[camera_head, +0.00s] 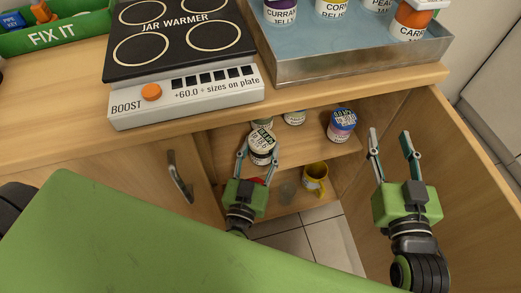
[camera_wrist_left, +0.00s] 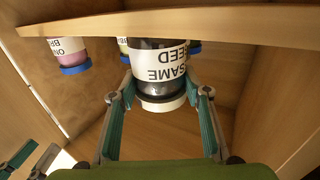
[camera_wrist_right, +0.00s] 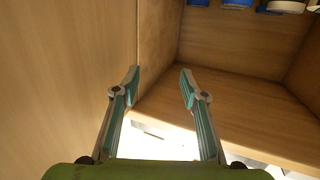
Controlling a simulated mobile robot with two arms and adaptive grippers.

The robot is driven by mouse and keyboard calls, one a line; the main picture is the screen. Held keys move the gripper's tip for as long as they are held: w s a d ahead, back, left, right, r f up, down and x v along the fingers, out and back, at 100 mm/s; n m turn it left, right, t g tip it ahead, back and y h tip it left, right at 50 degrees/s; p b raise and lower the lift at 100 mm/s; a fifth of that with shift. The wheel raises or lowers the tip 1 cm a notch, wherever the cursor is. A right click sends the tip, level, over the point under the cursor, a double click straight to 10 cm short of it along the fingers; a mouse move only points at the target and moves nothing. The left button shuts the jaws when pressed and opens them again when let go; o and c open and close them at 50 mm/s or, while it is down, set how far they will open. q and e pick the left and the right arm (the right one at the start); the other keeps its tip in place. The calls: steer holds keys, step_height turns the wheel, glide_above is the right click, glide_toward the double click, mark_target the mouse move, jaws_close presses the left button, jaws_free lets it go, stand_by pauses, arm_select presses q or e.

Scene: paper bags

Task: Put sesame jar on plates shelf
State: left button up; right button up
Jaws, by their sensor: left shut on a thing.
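The sesame jar (camera_head: 262,148), with a white lid and a white label, is between the fingers of my left gripper (camera_head: 257,155) at the open cupboard. In the left wrist view the jar (camera_wrist_left: 160,72) appears upside down, its label partly readable, with the fingers of the left gripper (camera_wrist_left: 158,97) on both sides of its lid end. I cannot tell whether its base touches the shelf board (camera_head: 312,151). My right gripper (camera_head: 390,145) is open and empty beside the cupboard's right side; it also shows in the right wrist view (camera_wrist_right: 158,77). No shelf label for plates is visible.
A blue-lidded jar (camera_head: 341,125) and a smaller jar (camera_head: 294,117) stand on the same shelf. A yellow mug (camera_head: 315,178) and a glass (camera_head: 287,190) are on the level below. The open cupboard door (camera_head: 455,170) is at right. A jar warmer (camera_head: 185,90) and metal tray (camera_head: 350,62) are on the counter.

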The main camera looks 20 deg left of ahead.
steer(key=shift+r, duration=0.2)
arm_select(q)
steer(key=shift+f, duration=0.1)
steer(key=o, duration=1.5)
arm_select(e)
steer(key=shift+r, duration=0.1)
arm_select(q)
steer(key=shift+s, duration=0.2)
steer(key=s, duration=0.4)
steer(key=s+p, duration=0.1)
steer(key=s, duration=0.2)
steer(key=s+d, duration=0.1)
steer(key=s, duration=0.3)
steer(key=shift+s+p, duration=0.3)
arm_select(e)
step_height(320, 180, down, 8)
steer(key=s+d+g+h, duration=0.1)
steer(key=s+g, duration=0.1)
steer(key=g, duration=0.2)
steer(key=shift+s+d, duration=0.35)
arm_select(q)
steer(key=shift+s+d, duration=0.1)
